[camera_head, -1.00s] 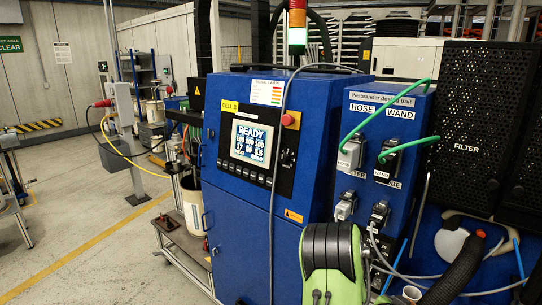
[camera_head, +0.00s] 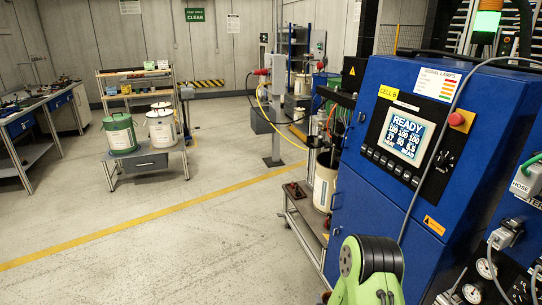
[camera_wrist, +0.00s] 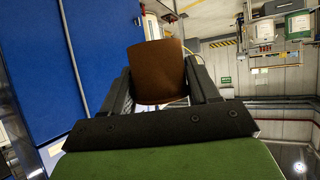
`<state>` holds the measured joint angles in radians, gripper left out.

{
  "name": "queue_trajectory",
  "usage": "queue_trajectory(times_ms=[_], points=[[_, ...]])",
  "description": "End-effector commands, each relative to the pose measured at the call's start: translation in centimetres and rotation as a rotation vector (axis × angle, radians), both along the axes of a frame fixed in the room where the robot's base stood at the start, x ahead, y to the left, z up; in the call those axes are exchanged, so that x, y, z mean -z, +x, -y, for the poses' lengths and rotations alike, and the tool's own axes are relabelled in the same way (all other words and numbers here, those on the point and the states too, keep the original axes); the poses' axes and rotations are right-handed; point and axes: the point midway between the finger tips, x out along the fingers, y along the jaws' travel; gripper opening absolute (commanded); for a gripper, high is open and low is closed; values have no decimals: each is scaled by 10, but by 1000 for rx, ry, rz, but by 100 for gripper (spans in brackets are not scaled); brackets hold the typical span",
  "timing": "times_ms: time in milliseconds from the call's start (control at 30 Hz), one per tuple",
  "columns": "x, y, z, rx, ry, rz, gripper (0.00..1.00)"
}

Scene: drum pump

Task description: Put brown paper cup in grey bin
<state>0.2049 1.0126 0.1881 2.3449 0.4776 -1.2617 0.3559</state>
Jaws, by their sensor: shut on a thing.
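The brown paper cup (camera_wrist: 157,72) is in the middle of the wrist view, between the two dark fingers of my gripper (camera_wrist: 158,82). The gripper is shut on it, with a finger against each side. The wrist view looks tilted, so I cannot tell the cup's exact lean. In the head view my green arm shows at the bottom, but the gripper and cup are out of that picture.
The blue dosing machine (camera_head: 385,170) stands close on the right. A low trolley (camera_head: 306,215) with a white pail (camera_head: 325,182) is beside it. A bench (camera_head: 150,158) with a green drum (camera_head: 119,134) and white drums stands at the left. Open floor (camera_head: 190,240) lies between.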

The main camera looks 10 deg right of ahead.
Motion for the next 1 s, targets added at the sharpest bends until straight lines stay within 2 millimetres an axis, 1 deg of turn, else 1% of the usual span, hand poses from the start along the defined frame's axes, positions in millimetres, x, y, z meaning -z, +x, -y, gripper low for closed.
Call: queue_trajectory(times_ms=[33, 100, 200, 233, 333, 733, 900, 1000], points=[[-1, 3, -23, -54, 5, 1, 30], [-2, 6, -49, -115, 1, 1, 30], [-2, 7, -71, -168, -2, -1, 30], [-2, 7, -74, -176, -2, -1, 30], [-2, 7, -78, -185, -3, -1, 30], [-2, 6, -77, -183, -4, -2, 30], [-3, -5, -79, -196, -7, -4, 30], [-5, -13, -75, -190, -7, -3, 30]])
